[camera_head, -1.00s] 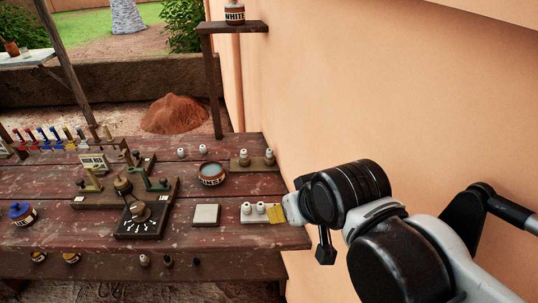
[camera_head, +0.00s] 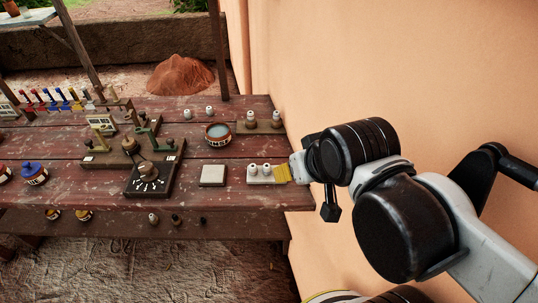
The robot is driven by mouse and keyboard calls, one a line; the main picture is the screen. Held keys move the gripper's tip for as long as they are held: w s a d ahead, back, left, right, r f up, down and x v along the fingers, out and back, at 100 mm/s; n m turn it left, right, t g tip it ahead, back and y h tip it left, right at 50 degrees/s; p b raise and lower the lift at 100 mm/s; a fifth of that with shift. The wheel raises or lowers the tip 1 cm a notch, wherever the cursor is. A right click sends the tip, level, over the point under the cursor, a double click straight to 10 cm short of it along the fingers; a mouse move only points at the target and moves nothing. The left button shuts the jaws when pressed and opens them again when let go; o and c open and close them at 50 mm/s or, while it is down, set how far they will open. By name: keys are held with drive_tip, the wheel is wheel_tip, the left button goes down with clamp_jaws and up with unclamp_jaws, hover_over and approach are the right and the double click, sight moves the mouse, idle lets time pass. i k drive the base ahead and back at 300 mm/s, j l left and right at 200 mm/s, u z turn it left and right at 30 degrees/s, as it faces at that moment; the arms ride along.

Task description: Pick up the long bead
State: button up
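I cannot tell which of the small pieces is the long bead. Two pale round pieces (camera_head: 260,168) sit on a light tray (camera_head: 258,181) at the right end of the table. A yellow ridged piece (camera_head: 283,173) is at the tray's right end, against my gripper (camera_head: 294,169). I cannot tell whether they touch. My gripper comes in from the right, and its fingertips are too small and hidden to read. Two more pale pieces (camera_head: 198,112) stand at the back, and two white-topped ones sit on a wooden stand (camera_head: 262,127).
A square pale tile (camera_head: 213,175) lies left of the tray. A round bowl (camera_head: 218,134), a dark dial board (camera_head: 153,181) and a blue-lidded pot (camera_head: 34,173) stand on the table. The orange wall (camera_head: 390,60) is close on the right.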

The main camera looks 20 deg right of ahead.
sight(277, 116)
drive_tip(key=i+j+z, duration=0.15)
drive_tip(key=z, duration=0.25)
drive_tip(key=i+j+z, duration=0.5)
drive_tip(key=z, duration=0.25)
drive_tip(key=i, duration=0.1)
